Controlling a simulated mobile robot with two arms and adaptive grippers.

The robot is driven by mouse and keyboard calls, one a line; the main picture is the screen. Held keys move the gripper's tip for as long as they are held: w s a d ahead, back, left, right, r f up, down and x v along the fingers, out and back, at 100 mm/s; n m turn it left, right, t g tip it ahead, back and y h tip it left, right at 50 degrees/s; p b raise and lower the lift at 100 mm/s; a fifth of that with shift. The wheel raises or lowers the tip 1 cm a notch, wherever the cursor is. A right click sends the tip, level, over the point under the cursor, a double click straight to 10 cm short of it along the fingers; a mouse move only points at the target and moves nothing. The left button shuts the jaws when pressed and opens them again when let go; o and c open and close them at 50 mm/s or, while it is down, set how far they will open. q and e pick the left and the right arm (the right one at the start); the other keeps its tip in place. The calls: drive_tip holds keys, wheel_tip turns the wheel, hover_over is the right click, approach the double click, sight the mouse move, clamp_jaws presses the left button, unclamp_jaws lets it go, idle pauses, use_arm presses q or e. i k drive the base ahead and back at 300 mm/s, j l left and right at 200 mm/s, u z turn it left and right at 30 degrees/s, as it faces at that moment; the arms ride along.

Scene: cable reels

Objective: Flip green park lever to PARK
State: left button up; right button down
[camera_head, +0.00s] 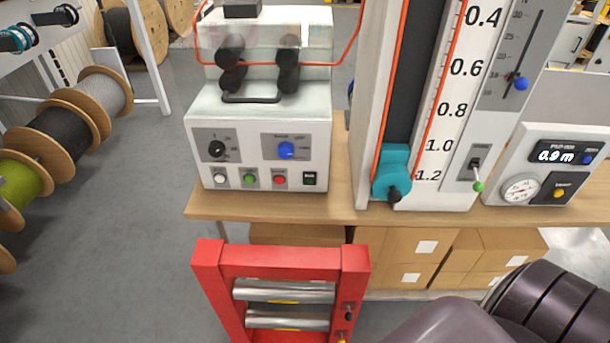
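The green park lever (478,186) is a small toggle with a green ball tip. It sits on a grey plate (475,168) low on the white column, right of the 1.2 scale mark. The toggle's stem points down, with the green ball at its lower end. The plate's label is too small to read. Neither gripper is visible. A dark rounded part of my arm (540,310) shows at the lower right, below the table edge and apart from the lever.
A teal carriage (392,172) with a black knob sits left of the lever. A white control box (262,150) is at left, and a red roller frame (282,258) stands in front of the wooden table (345,212).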

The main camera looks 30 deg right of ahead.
sight(478, 187)
drive_tip(key=z, duration=2.15)
